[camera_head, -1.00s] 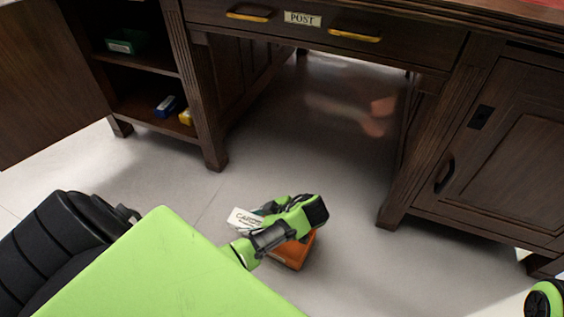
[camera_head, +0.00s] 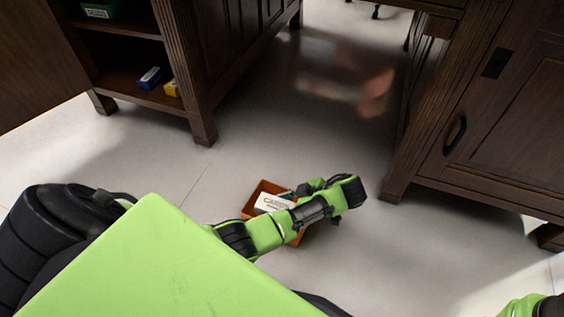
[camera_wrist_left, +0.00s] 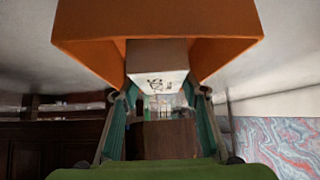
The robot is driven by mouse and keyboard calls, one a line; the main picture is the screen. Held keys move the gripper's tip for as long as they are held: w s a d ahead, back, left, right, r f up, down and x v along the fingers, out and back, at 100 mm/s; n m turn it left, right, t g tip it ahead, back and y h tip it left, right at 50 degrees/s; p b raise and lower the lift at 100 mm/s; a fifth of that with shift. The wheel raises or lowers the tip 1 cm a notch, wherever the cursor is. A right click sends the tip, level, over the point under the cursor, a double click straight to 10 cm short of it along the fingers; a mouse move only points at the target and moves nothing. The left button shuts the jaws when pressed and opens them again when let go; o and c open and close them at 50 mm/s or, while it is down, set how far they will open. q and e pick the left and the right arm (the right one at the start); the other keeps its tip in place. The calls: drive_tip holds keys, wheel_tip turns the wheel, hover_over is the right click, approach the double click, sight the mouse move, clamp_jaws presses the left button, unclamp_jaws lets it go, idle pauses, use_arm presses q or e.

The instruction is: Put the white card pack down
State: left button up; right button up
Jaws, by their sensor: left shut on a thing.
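The white card pack (camera_head: 273,203), with dark lettering on its face, is in my left gripper (camera_head: 287,196) in the head view. The left wrist view shows the pack's pale end (camera_wrist_left: 157,62) between the two teal fingers (camera_wrist_left: 160,100), which are shut on it. An orange-brown open box (camera_head: 256,193) stands on the floor behind and around the pack in the head view. The box wall (camera_wrist_left: 90,42) fills the top of the wrist view. The pack overlaps the box opening; I cannot tell whether it touches the bottom. My right gripper is not in view.
A dark wooden desk stands behind, with an open shelf unit (camera_head: 140,97) at left and a closed cupboard door (camera_head: 500,130) at right. The shelves hold a blue box (camera_head: 150,78), a yellow box (camera_head: 171,88) and a green box (camera_head: 98,9). Grey floor (camera_head: 250,140) around the orange box is clear.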

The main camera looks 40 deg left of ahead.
use_arm(q)
drive_tip(key=shift+w+d+f+b, duration=0.1)
drive_tip(key=shift+f+b, duration=0.5)
drive_tip(key=shift+f, duration=0.3)
drive_tip(key=shift+w+d+f+b, duration=0.1)
drive_tip(key=shift+f+b, duration=0.5)
drive_tip(key=shift+f, duration=0.3)
drive_tip(key=shift+f, duration=0.15)
drive_tip(key=o, duration=1.2)
drive_tip(key=shift+o, duration=0.2)
